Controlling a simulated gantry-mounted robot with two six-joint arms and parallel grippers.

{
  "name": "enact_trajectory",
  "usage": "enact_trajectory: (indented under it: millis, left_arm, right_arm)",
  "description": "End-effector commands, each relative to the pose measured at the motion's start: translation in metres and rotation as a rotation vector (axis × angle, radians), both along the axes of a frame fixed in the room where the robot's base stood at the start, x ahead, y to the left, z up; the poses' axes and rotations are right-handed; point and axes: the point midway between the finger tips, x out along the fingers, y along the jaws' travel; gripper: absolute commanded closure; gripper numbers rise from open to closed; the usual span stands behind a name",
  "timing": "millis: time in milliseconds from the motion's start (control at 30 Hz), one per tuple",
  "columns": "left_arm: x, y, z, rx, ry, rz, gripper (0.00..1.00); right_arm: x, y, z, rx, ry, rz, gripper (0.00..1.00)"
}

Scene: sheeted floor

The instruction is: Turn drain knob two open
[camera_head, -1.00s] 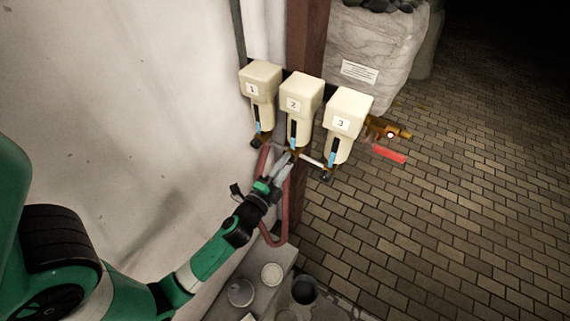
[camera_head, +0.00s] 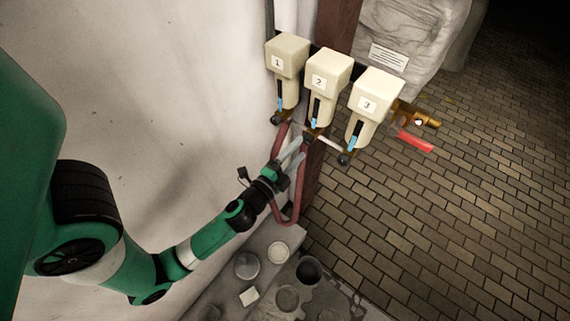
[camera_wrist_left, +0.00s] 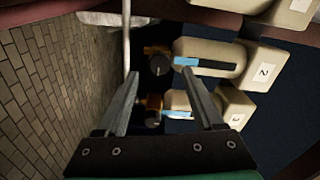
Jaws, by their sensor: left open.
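Three cream filter housings labelled 1 (camera_head: 288,50), 2 (camera_head: 328,70) and 3 (camera_head: 376,92) hang in a row by the wall. Drain knob two (camera_head: 309,136) is a small dark knob with brass at the lower end of housing 2. It shows in the left wrist view (camera_wrist_left: 160,65), beyond and between my fingertips. My left gripper (camera_head: 298,151) is open and empty just below this knob, its fingers (camera_wrist_left: 164,84) apart on either side of it in the picture. I cannot tell if they touch it. My right gripper is not in view.
Drain knobs one (camera_head: 276,119) and three (camera_head: 345,159) sit close on either side. A red hose (camera_head: 282,141) loops beside my left gripper. A brass valve with a red handle (camera_head: 416,141) is at the right. Cups stand on a ledge below. The brick floor at right is clear.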

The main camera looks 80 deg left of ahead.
Motion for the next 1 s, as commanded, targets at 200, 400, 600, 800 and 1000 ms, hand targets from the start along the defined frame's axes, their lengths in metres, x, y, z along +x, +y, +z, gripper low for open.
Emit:
enact_trajectory:
  millis: [200,400,600,800,1000]
  left_arm:
    - [-0.042,-0.034,-0.007,0.001,0.003,-0.006,0.31]
    - [-0.063,-0.05,-0.003,0.0,0.002,-0.004,0.31]
    - [-0.066,-0.05,0.0,0.001,0.0,0.001,0.31]
    - [-0.066,-0.05,0.0,0.001,0.0,0.0,0.31]
    - [-0.066,-0.051,0.0,0.001,0.0,-0.001,0.31]
  right_arm:
    - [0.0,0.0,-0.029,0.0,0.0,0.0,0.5]
    - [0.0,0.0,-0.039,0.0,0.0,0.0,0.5]
    - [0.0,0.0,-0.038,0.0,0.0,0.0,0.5]
    - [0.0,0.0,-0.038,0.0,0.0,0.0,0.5]
    - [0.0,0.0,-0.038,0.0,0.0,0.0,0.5]
